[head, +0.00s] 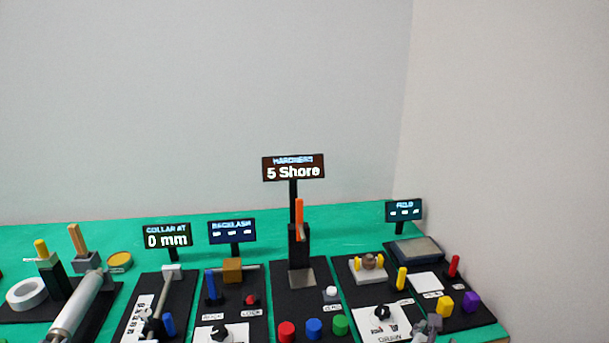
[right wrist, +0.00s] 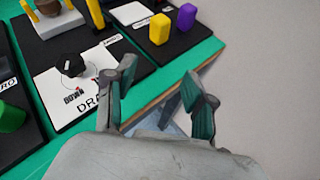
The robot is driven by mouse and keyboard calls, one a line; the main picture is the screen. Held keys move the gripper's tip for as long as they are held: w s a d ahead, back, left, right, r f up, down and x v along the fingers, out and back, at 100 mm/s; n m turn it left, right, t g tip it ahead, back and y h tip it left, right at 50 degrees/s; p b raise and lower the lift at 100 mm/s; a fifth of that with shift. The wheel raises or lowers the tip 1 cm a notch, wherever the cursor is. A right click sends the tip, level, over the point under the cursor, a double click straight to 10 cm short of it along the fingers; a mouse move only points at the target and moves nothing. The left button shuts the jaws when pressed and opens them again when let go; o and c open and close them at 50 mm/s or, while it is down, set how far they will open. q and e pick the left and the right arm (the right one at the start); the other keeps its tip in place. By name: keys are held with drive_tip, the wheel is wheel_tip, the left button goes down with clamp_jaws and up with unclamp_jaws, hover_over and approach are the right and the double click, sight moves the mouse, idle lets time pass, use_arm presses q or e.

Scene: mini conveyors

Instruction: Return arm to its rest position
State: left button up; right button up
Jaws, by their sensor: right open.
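My right gripper (right wrist: 162,82) is open and empty in the right wrist view. Its two grey fingers stand apart above the front right edge of the green table (right wrist: 50,155), near the panel with the DRAW label (right wrist: 95,103). In the head view a small grey part of my right gripper (head: 428,328) shows at the bottom, right of the black knob (head: 381,313). The rest of the right arm is out of frame. I cannot make out my left gripper in the head view.
Black panels fill the table, with a hardness sign (head: 293,168) on a tall post in the middle. A yellow block (right wrist: 159,28) and a purple block (right wrist: 184,19) stand close beyond the right gripper. Red (head: 286,331), blue and green buttons sit at the front. Bare wall lies behind.

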drive_tip(key=s+a+f+m+g+y, duration=0.2)
drive_tip(key=s+a+f+m+y, duration=0.15)
drive_tip(key=s+m, duration=0.45)
drive_tip(key=s+a+f+m+g+y, duration=0.2)
drive_tip(key=s+f+m, duration=0.2)
drive_tip(key=s+m, duration=0.4)
drive_tip(key=s+a+f+m+g+y, duration=0.2)
drive_tip(key=s+a+f+m+y, duration=0.15)
drive_tip(key=s+m, duration=0.4)
wheel_tip(320, 180, down, 28)
drive_tip(key=s+g, duration=0.2)
drive_tip(key=s, duration=0.1)
drive_tip(key=s+d+f+h, duration=0.1)
drive_tip(key=s+d+f, duration=0.1)
drive_tip(key=s+f, duration=1.2)
drive_tip(key=shift+s+d+f+g, duration=0.25)
drive_tip(key=shift+s+f+g, duration=0.05)
drive_tip(key=shift+s+f, duration=0.15)
